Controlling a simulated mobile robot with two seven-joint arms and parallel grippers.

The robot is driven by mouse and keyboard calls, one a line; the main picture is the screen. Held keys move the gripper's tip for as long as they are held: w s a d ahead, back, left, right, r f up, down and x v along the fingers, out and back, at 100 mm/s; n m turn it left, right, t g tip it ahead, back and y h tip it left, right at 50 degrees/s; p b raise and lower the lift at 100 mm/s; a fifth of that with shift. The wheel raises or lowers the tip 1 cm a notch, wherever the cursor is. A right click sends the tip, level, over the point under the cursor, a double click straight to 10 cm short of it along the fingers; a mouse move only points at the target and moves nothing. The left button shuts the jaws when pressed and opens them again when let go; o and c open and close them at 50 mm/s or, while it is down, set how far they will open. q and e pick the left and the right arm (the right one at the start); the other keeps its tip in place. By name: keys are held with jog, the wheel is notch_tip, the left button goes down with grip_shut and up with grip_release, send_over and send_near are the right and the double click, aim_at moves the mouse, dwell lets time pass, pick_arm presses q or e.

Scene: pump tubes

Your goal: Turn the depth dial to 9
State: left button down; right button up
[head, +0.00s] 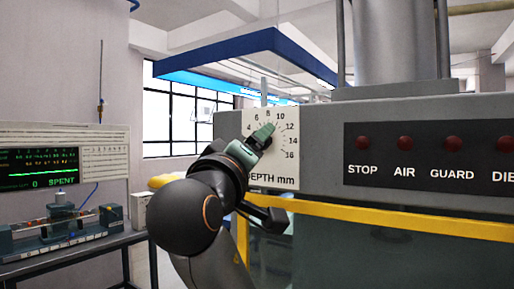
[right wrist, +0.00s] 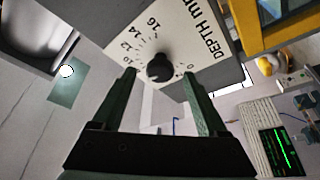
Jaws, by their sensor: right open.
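The depth dial is a dark round knob (right wrist: 160,68) on a white plate (head: 288,172) lettered "DEPTH mm", with a numbered scale up to 16. My right gripper (head: 262,136) is in front of the plate in the head view and hides part of the dial and its scale. In the right wrist view my right gripper (right wrist: 160,76) is open, with one green finger on each side of the knob and visible gaps between. I cannot tell whether the fingertips reach past the knob's face. The knob's pointer is not clear, so its setting cannot be read. My left gripper is not in view.
The grey machine panel (head: 325,150) carries red lamps labelled STOP, AIR and GUARD to the right of the dial. A yellow rail (head: 400,222) runs below it. A bench with a green display (head: 42,167) stands at the left.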

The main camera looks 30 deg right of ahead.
jog(key=b+v, duration=0.2)
jog(key=v, duration=0.8)
jog(key=shift+s+a, duration=0.15)
jog(key=shift+a, duration=0.05)
jog(key=shift+f, duration=0.1)
